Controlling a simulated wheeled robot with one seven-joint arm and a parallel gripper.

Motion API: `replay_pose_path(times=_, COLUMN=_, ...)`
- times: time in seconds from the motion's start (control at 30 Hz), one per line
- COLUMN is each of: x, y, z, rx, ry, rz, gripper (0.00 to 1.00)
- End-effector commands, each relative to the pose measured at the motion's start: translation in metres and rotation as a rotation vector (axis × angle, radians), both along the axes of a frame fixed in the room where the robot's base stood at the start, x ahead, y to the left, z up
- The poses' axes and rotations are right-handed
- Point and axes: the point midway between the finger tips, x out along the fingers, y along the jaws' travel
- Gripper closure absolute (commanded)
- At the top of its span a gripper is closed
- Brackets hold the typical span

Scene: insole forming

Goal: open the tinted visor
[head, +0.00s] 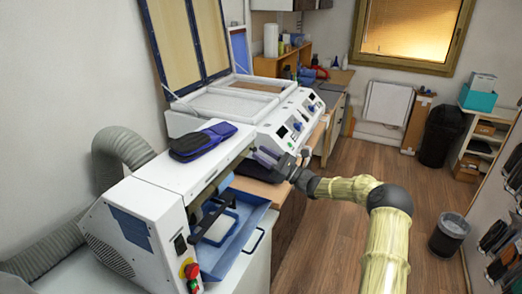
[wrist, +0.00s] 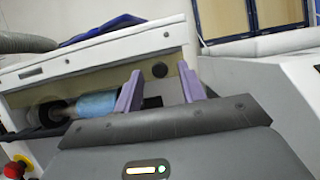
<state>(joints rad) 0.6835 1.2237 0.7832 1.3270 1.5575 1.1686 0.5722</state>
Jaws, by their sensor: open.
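My gripper (head: 266,158) is at the right end of the white grinding machine (head: 162,182), in front of its opening. In the wrist view its two purple fingers (wrist: 160,90) are spread apart with nothing between them, pointing at the machine's beige inner wall. A roller with a blue sleeve (wrist: 97,104) shows in the opening, to the left of the fingers. I cannot clearly make out a tinted visor over the opening in either view. A blue tray (head: 253,238) sits below the opening.
A dark blue pouch (head: 203,140) lies on top of the machine. A red button (head: 192,270) is on its near end. A grey hose (head: 122,150) rises behind it. A white press (head: 235,102) with a raised lid stands beyond.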

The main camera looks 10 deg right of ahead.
Motion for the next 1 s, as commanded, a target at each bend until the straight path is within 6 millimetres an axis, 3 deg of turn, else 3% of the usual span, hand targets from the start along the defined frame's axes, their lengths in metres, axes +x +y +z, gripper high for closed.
replay_pose_path(times=0.4, x=0.0061, y=0.0084, z=0.0038, rx=-0.001, ry=0.001, rz=0.000, gripper=0.60)
replay_pose_path(times=0.6, x=0.0061, y=0.0082, z=0.0039, rx=-0.001, ry=0.001, rz=0.000, gripper=0.99)
replay_pose_path(times=1.0, x=0.0053, y=0.0065, z=0.0080, rx=-0.030, ry=0.019, rz=-0.002, gripper=1.00)
